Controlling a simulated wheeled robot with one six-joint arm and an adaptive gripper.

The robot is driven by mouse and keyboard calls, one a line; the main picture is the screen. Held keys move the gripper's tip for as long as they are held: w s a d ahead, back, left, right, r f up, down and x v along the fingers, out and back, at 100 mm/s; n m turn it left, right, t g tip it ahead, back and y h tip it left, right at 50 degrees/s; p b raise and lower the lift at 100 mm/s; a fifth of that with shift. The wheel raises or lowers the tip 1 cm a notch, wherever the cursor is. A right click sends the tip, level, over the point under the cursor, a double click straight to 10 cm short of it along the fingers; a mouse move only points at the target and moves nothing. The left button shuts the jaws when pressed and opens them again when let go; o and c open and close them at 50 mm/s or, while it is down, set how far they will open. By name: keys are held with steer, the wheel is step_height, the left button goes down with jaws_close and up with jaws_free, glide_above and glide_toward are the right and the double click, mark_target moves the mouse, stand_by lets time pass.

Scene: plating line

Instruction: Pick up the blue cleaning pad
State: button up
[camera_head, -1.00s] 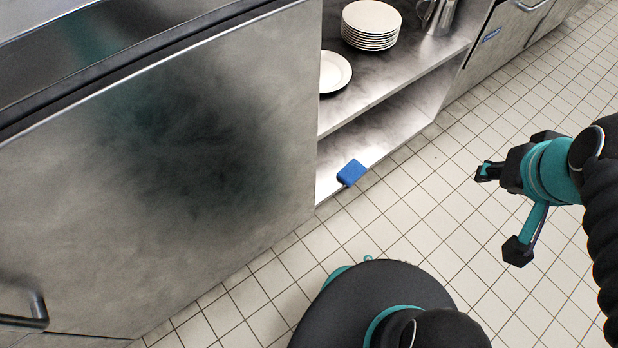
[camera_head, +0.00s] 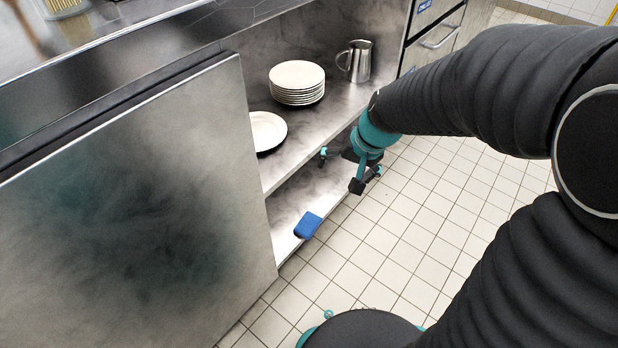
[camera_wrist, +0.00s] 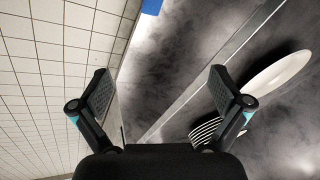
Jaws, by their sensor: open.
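The blue cleaning pad (camera_head: 308,225) lies on the front edge of the low shelf (camera_head: 290,200) in the head view. In the wrist view a part of the pad (camera_wrist: 152,6) shows at the top edge, cut off by the frame. My gripper (camera_head: 341,168) is in front of the shelves, to the right of the pad and apart from it. In the wrist view my gripper (camera_wrist: 158,88) has its two fingers spread wide with nothing between them.
A stack of white plates (camera_head: 297,82), a single plate (camera_head: 267,131) and a metal jug (camera_head: 356,61) stand on the upper shelf (camera_head: 345,98). A smudged metal panel (camera_head: 130,210) closes off the left. Tiled floor (camera_head: 400,240) lies open in front.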

steer(key=w+a+f+m+g+b, duration=0.1)
steer(key=w+a+f, duration=0.15)
steer(key=f, duration=0.35)
steer(key=w+a+f+m, duration=0.1)
steer(key=w+f, duration=0.2)
steer(key=f, duration=0.3)
steer(key=m+b, duration=0.1)
steer(key=b, duration=0.2)
glide_above(309, 223)
steer(key=s+d, duration=0.1)
steer(key=d, duration=0.1)
steer(key=shift+g, duration=0.4)
steer(key=f, duration=1.8)
steer(key=shift+s+a+f, duration=0.1)
steer(key=shift+s+f, duration=0.1)
steer(key=shift+w+b+x, duration=0.2)
steer(key=shift+b+x, duration=0.8)
steer(key=shift+x, duration=2.25)
steer(key=c, duration=1.1)
